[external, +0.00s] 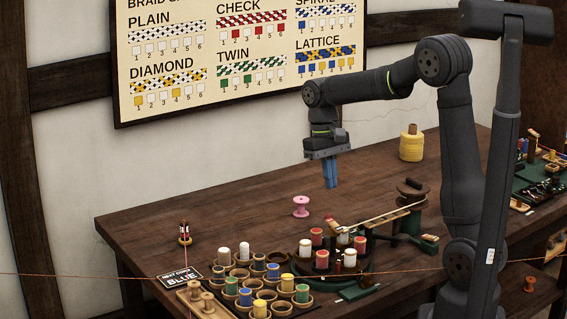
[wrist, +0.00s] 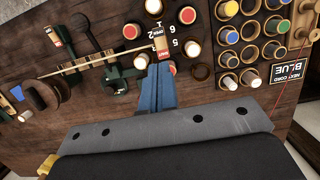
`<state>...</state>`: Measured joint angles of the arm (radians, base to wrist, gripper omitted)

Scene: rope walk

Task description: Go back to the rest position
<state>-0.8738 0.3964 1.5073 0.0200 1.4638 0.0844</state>
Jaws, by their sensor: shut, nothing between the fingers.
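My gripper (external: 331,172) hangs from the wrist above the dark wooden table (external: 160,225), pointing down, with clear air between its blue fingertips and the tabletop. In the wrist view its blue fingers (wrist: 158,82) are together, with nothing between them. In the external view, the gripper is above and behind the round bobbin stand (external: 345,285), with the pink spool (external: 301,207) standing below and to its left.
A rack of bobbins in several colours (external: 262,285) stands at the front. A yellow spool (external: 411,145) is at the back right, near a wooden winder (external: 412,190). A sign reading BLUE (external: 181,279) lies at the front left. The table's back left is clear.

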